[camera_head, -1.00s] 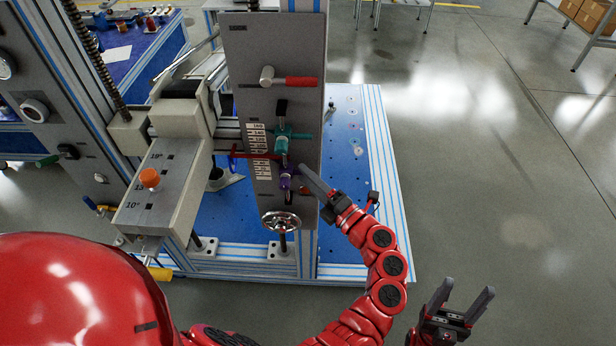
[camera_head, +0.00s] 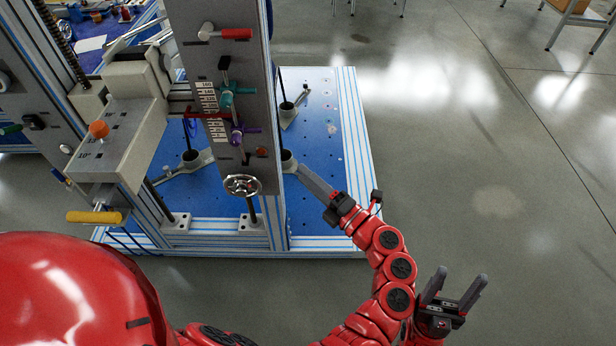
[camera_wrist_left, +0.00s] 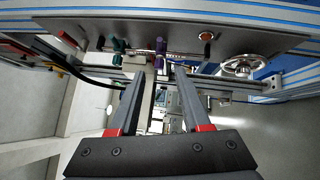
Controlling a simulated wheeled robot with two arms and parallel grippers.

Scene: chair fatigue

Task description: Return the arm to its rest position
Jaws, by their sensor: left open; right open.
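My left arm comes up from the bottom of the head view, and its gripper (camera_head: 312,180) is at the right side of the grey panel (camera_head: 208,75), in front of the blue base plate. In the left wrist view the left gripper (camera_wrist_left: 163,75) has its two fingers apart with nothing between them. Beyond the fingers are the panel with the purple knob (camera_wrist_left: 160,46), the green knob (camera_wrist_left: 118,45) and the round handwheel (camera_wrist_left: 243,66). My right gripper (camera_head: 455,290) is at the lower right of the head view, fingers apart and empty over the floor.
The test machine has a handwheel (camera_head: 242,185), a red-handled lever (camera_head: 235,33), an orange knob (camera_head: 98,129) and a yellow handle (camera_head: 95,217). The blue base plate (camera_head: 325,115) lies behind my left gripper. Open floor (camera_head: 480,180) is to the right.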

